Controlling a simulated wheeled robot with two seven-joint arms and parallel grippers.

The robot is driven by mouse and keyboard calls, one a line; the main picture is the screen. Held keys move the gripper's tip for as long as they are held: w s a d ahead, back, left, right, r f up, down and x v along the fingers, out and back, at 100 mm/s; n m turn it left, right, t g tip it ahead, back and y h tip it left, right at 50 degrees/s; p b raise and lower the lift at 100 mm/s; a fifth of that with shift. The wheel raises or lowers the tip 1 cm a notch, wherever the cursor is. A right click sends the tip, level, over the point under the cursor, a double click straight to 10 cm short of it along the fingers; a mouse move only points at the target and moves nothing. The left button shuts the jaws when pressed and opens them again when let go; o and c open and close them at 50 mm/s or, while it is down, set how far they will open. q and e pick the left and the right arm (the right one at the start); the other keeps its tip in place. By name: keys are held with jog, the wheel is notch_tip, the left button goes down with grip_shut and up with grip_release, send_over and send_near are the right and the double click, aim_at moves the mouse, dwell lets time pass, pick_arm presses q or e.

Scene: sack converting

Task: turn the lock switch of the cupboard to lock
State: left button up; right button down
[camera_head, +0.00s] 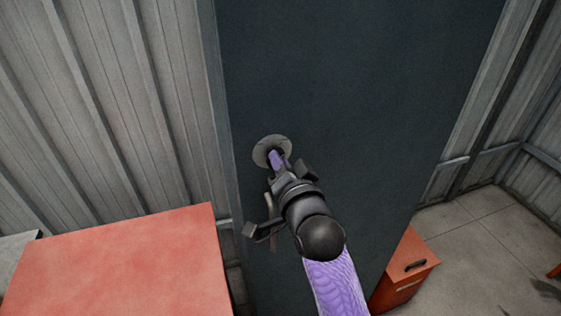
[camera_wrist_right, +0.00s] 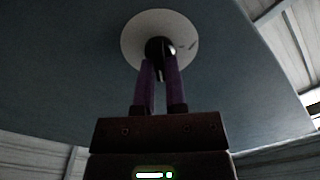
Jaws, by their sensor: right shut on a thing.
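The cupboard (camera_head: 345,90) is a tall dark blue-grey panel in the middle of the head view; its face also fills much of the right wrist view (camera_wrist_right: 70,85). The lock switch has a round pale grey plate (camera_head: 262,152) on the cupboard's left part. In the right wrist view its plate (camera_wrist_right: 135,40) is whitish with a dark knob (camera_wrist_right: 160,47) at the centre. My right gripper (camera_head: 277,158) reaches up to the switch. Its purple fingers (camera_wrist_right: 160,75) are shut on the dark knob, whose lower part sits between the tips. My left gripper is not in view.
A red-topped surface (camera_head: 120,265) stands at the lower left, close beside the cupboard. An orange-red box (camera_head: 405,270) with a dark handle sits on the floor at the lower right. Corrugated metal walls (camera_head: 90,100) stand behind. The concrete floor (camera_head: 480,240) at right is mostly open.

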jog(key=n+p, duration=0.2)
jog(key=n, duration=0.4)
jog(key=n+p, duration=0.2)
jog(key=n, duration=0.4)
jog(key=n+p, duration=0.3)
jog(key=n, duration=0.2)
jog(key=shift+s+a+n, duration=0.1)
jog(key=shift+a+n, duration=0.15)
jog(key=shift+n, duration=0.15)
dwell(0.5)
jog(key=c, duration=0.7)
grip_release()
